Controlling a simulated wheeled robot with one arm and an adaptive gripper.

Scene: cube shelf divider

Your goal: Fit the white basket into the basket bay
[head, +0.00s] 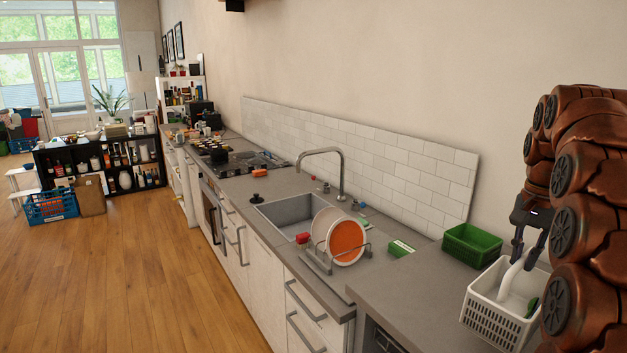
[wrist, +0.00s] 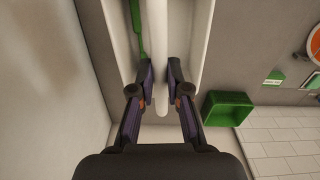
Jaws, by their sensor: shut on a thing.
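The white basket (head: 492,318) is at the lower right of the head view, over or on the right end of the grey counter; I cannot tell whether its base touches. It has slotted walls and a white handle across the top. My gripper (head: 528,255) comes down from above, shut on that handle. In the wrist view, the fingers of my gripper (wrist: 161,80) are on both sides of the white handle (wrist: 160,35). A green item (head: 532,307) lies inside the basket. A black cube shelf (head: 95,162) stands far off at the left; which compartment is the basket bay is unclear.
A green bin (head: 472,245) stands on the counter behind the basket. A dish rack with plates (head: 346,243) and the sink (head: 290,212) are further left. A blue crate (head: 50,207) and brown box (head: 89,196) stand before the shelf. The wooden floor (head: 130,285) is clear.

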